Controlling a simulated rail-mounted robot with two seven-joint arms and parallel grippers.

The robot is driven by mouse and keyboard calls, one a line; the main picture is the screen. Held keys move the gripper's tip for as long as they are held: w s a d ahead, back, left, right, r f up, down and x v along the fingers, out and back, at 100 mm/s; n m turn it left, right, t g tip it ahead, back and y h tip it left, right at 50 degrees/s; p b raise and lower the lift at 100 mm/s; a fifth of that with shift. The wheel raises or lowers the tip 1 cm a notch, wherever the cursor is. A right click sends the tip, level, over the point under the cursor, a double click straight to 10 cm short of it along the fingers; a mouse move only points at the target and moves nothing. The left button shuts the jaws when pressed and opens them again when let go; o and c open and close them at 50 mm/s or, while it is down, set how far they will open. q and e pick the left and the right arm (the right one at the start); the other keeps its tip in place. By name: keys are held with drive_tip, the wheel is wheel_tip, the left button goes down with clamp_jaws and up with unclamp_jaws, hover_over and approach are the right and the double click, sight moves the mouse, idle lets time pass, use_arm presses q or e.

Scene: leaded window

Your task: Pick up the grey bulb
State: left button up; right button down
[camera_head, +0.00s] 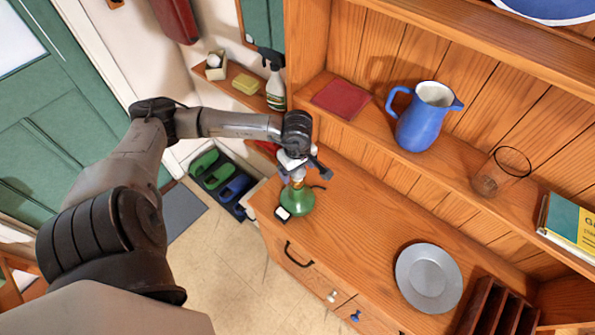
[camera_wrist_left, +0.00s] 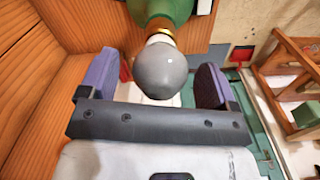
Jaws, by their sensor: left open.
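The grey bulb (camera_wrist_left: 162,70) is round and sits at the end of a brass fitting on a green lamp base (camera_head: 297,200). The lamp base stands on the left end of the wooden cabinet top; part of it also shows at the top of the left wrist view (camera_wrist_left: 165,10). My left gripper (camera_head: 300,163) is over the lamp and hides most of the bulb in the head view. In the left wrist view its two purple-grey fingers are open, one on each side of the bulb, with gaps between them and it. My right gripper is not in view.
A small black-edged object (camera_head: 282,213) lies beside the lamp base. A grey plate (camera_head: 428,278) and a dark slotted rack (camera_head: 497,308) are further right. The shelf behind holds a blue jug (camera_head: 424,122) and a clear glass (camera_head: 492,178). The cabinet top between lamp and plate is clear.

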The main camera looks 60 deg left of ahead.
use_arm(q)
drive_tip(key=shift+c, duration=0.2)
drive_tip(key=c, duration=1)
drive_tip(key=shift+o, duration=0.2)
